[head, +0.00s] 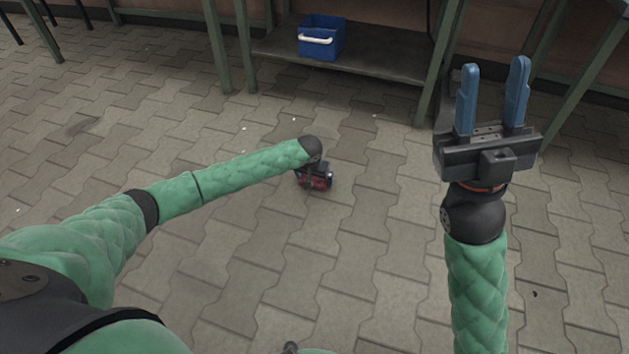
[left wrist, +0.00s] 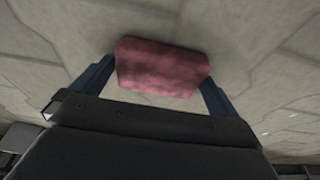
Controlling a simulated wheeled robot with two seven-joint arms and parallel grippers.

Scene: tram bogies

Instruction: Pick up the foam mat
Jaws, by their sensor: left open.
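The foam mat (left wrist: 160,67) is a dull red, rounded rectangular piece in the left wrist view, against the grey paving. My left gripper (left wrist: 157,78) is open, with one dark blue finger at each side of the mat; I cannot tell whether the fingers touch it. In the head view my left gripper (head: 314,180) points down at the floor and its fingers are hidden. I cannot make out the mat for certain there. My right gripper (head: 493,68) is raised at the right, with its two blue fingers apart and nothing between them.
A blue crate (head: 321,38) with a white handle stands on the low shelf (head: 385,75) of a green-legged bench at the back. The paved floor (head: 200,290) around my left gripper is largely clear. Further green table legs stand at the back right and back left.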

